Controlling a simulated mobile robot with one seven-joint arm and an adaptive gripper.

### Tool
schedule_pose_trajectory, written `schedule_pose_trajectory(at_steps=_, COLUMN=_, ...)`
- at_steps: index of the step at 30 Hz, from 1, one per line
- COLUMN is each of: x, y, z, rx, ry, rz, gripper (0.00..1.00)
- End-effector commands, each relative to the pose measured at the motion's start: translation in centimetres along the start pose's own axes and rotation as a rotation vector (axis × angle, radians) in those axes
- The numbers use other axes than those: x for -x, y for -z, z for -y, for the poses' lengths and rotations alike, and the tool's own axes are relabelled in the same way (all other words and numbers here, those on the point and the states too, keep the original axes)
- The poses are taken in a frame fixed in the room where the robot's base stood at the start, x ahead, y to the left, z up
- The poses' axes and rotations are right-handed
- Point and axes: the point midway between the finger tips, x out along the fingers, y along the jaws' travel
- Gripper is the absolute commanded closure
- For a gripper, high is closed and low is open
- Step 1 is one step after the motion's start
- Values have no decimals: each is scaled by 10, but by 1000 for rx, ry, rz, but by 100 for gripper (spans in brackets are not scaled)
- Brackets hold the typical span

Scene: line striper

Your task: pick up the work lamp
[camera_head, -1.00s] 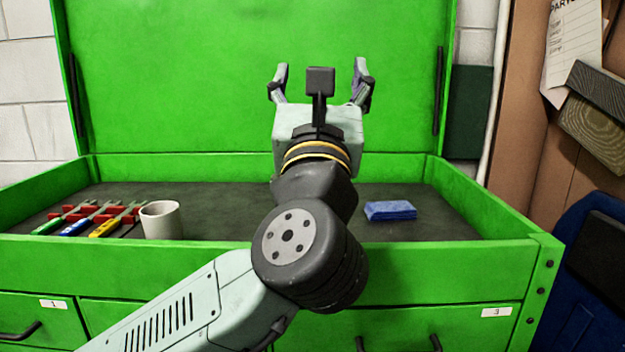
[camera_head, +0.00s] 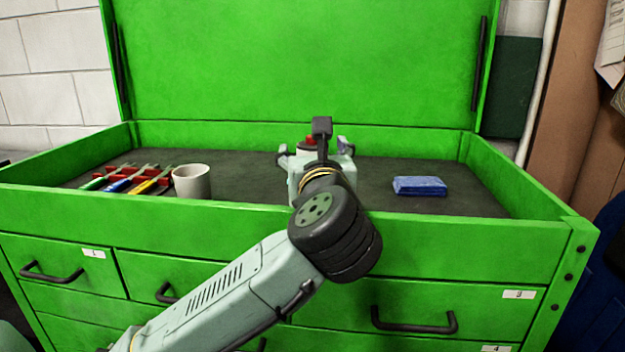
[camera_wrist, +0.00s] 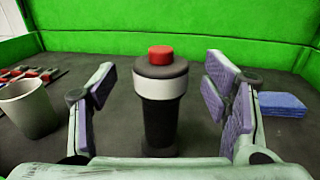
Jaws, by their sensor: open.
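The work lamp (camera_wrist: 160,105) stands upright on the dark tray floor of the green tool chest. It has a black body, a pale band near the top and a red cap. My gripper (camera_wrist: 164,95) is open, with one finger on each side of the lamp and a visible gap to both. In the head view my gripper (camera_head: 312,150) reaches into the chest top and hides most of the lamp; the red cap (camera_head: 310,141) shows between the fingers.
A light grey cup (camera_head: 191,182) stands left of my gripper, beside a red rack (camera_head: 130,178) holding several coloured-handled tools. A blue folded cloth (camera_head: 420,187) lies to the right. The green chest's front wall (camera_head: 440,240) and raised lid (camera_head: 300,60) bound the tray.

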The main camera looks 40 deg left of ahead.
Motion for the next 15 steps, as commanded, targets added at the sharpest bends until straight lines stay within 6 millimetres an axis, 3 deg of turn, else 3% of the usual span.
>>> schedule_pose_trajectory(at_steps=6, x=-28, y=-1, z=1, rx=1, ry=-1, rz=-1, gripper=31)
schedule_pose_trajectory(at_steps=15, x=-31, y=0, z=1, rx=0, ry=0, rz=1, gripper=33)
